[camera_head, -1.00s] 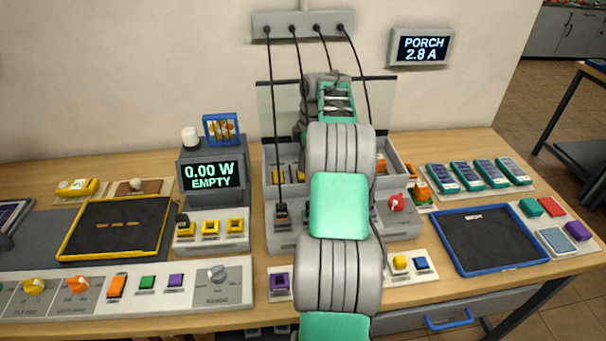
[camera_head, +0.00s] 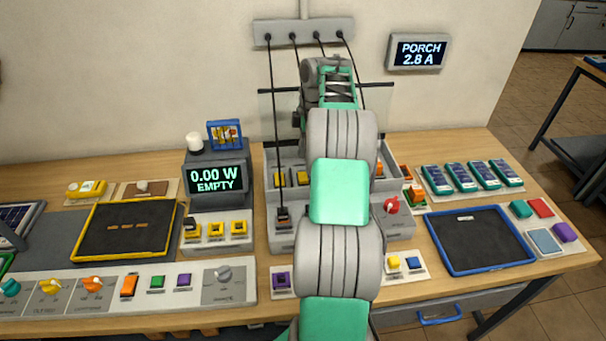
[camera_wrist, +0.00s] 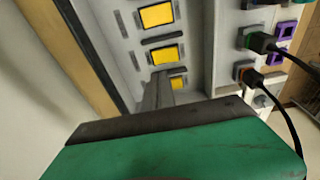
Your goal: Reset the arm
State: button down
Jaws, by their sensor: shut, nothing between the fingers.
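My arm reaches forward over the grey socket unit (camera_head: 285,240) in the middle of the bench, with its far end raised in front of the back wall. In the head view my gripper's fingers are hidden behind my own arm links. In the wrist view my gripper (camera_wrist: 158,88) shows as narrow dark fingers, shut together with nothing held. Yellow blocks (camera_wrist: 162,54) in a grey panel lie just beyond the fingertips. A green plug (camera_wrist: 260,41) and an orange-tipped plug (camera_wrist: 250,77) with black cables sit to the right.
Black cables hang from a wall strip (camera_head: 303,31) close around my arm. A 0.00 W EMPTY meter (camera_head: 216,178) and yellow-rimmed tray (camera_head: 88,213) stand left. A blue-rimmed tray (camera_head: 428,226) and several solar panels (camera_head: 468,177) lie right.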

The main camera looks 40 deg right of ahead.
jog(key=s+a+r+m+t, duration=0.1)
jog(key=a+r+m, duration=0.3)
jog(key=a, duration=0.7)
jog(key=a+r+m+t, duration=0.1)
jog(key=a+r, duration=0.5)
jog(key=a, duration=0.5)
jog(key=s+a+f+m, duration=0.1)
jog(key=s+a+m, duration=0.2)
jog(key=s+a, duration=0.4)
jog(key=s+a+f+m+t+h, duration=0.1)
jog(key=s+a+f+m, duration=0.1)
jog(key=s+a, duration=0.5)
jog(key=shift+s+m, duration=0.6)
jog(key=shift+s, duration=0.2)
